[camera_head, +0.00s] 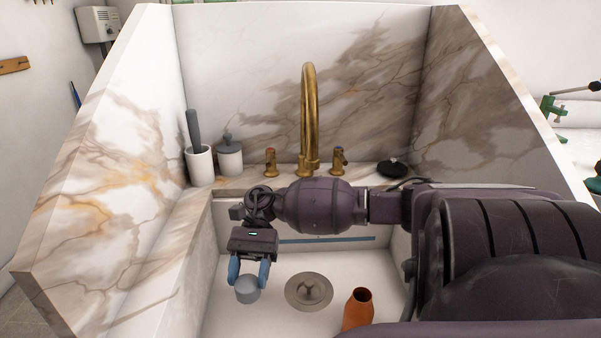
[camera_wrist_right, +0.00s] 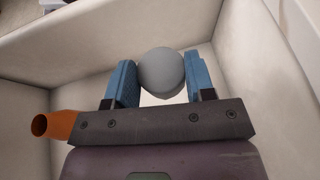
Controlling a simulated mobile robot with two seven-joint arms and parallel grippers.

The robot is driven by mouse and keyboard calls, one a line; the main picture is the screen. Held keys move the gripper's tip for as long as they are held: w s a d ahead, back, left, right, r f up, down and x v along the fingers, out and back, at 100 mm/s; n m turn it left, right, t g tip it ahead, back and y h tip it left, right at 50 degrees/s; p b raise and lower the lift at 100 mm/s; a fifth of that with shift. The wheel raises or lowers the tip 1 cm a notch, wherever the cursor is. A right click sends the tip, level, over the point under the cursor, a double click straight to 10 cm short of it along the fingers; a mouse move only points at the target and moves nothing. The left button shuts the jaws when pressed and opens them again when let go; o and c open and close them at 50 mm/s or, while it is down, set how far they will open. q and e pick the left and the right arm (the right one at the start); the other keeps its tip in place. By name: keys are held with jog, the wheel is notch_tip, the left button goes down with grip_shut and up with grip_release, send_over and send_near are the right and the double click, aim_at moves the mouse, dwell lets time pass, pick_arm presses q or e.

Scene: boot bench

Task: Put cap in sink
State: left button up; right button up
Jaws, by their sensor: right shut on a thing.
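The cap (camera_head: 247,291) is a small grey round piece, held between the blue fingers of my right gripper (camera_head: 248,276). It also shows in the right wrist view (camera_wrist_right: 162,74), between the two blue finger pads, with the right gripper (camera_wrist_right: 163,82) shut on it. The gripper and cap are over the left part of the white sink (camera_head: 230,325), within its walls. I cannot tell whether the cap touches the sink floor. My left gripper is not in view.
An orange-brown bottle (camera_head: 358,310) stands in the sink at right; it also shows in the wrist view (camera_wrist_right: 56,126). A drain (camera_head: 309,291) lies mid-sink. A brass faucet (camera_head: 309,110), white cup (camera_head: 200,166), lidded jar (camera_head: 230,160) and black dish (camera_head: 393,168) stand behind. Marble walls enclose the sides.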

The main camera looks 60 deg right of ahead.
jog(key=shift+d, duration=0.35)
jog(key=shift+d+f, duration=0.1)
jog(key=shift+f, duration=0.2)
jog(key=b, duration=0.4)
send_over(260, 336)
notch_tip(260, 336, down, 14)
jog(key=shift+w+r, duration=0.1)
jog(key=shift+r, duration=0.05)
notch_tip(260, 336, down, 6)
jog(key=shift+r+b, duration=0.1)
jog(key=shift+b, duration=0.85)
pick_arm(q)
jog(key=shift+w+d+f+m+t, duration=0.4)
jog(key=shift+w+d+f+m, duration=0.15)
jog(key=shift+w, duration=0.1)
pick_arm(e)
jog(key=shift+r, duration=0.15)
jog(key=o, duration=0.9)
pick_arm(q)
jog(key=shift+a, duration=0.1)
